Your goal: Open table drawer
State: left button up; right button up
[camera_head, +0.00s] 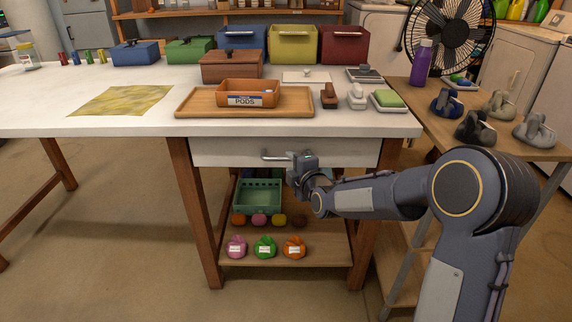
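The table drawer (345,153) has a white front and sits under the white tabletop, between the wooden legs. It looks closed. Its metal bar handle (270,155) is at the middle of the front, with its left end showing. My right gripper (301,160) is at the right part of the handle and hides it. I cannot tell whether its fingers are around the bar or only in front of it, nor whether they are open or shut. My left gripper is out of view.
A wooden tray (190,103) with an orange PODS bin (262,87) stands on the table (50,110) above the drawer. Below are a green basket (258,194) and several colored bundles on a low shelf (325,250). A side table (410,95) with a fan stands right. Floor in front is clear.

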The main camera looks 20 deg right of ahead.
aim_at(288, 160)
jog(key=shift+x, duration=2.3)
jog(key=shift+c, duration=0.3)
jog(key=shift+d, duration=0.1)
grip_shut()
